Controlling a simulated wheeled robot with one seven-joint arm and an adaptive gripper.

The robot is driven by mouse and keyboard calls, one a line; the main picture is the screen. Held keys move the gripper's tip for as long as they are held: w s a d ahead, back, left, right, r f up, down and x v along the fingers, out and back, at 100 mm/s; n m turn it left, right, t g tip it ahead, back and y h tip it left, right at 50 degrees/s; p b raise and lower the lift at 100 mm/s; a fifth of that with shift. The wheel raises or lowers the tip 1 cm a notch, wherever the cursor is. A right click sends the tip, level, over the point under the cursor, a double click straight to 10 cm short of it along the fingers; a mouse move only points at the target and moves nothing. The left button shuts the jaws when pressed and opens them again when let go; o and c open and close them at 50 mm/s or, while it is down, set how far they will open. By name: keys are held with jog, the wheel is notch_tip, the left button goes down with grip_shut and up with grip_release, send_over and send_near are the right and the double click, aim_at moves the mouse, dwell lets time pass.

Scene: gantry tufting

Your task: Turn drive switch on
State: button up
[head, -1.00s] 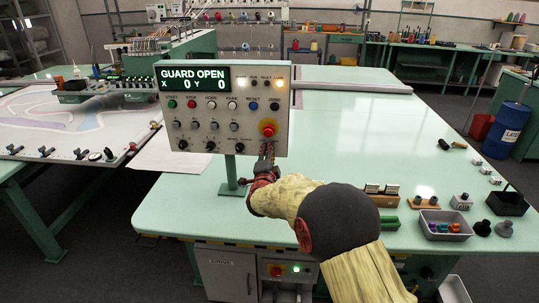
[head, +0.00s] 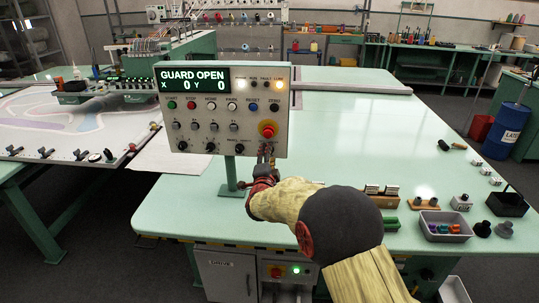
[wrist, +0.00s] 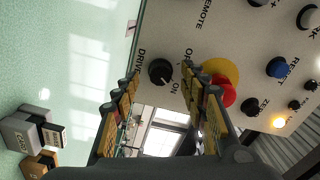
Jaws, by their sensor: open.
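The drive switch (wrist: 160,72) is a round black knob with a pale pointer line, on the grey control panel (wrist: 165,25) in the wrist view. "DRIVE", "OFF" and "ON" are printed around it. My gripper (wrist: 160,82) is open, with one finger to each side of the knob in that view. Whether the fingers touch the knob or stop short of it, I cannot tell. In the head view, my gripper (head: 266,160) is at the panel's lower right and covers the switch.
The red emergency stop (head: 267,129) on its yellow base sits just above the gripper, close to one finger in the wrist view. The panel's screen (head: 193,79) reads "GUARD OPEN". A grey bin (head: 446,237) and small parts stand at the right; the table's middle is clear.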

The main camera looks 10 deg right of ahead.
jog(key=v, duration=1)
jog(key=shift+s, duration=0.4)
jog(key=shift+a, duration=0.1)
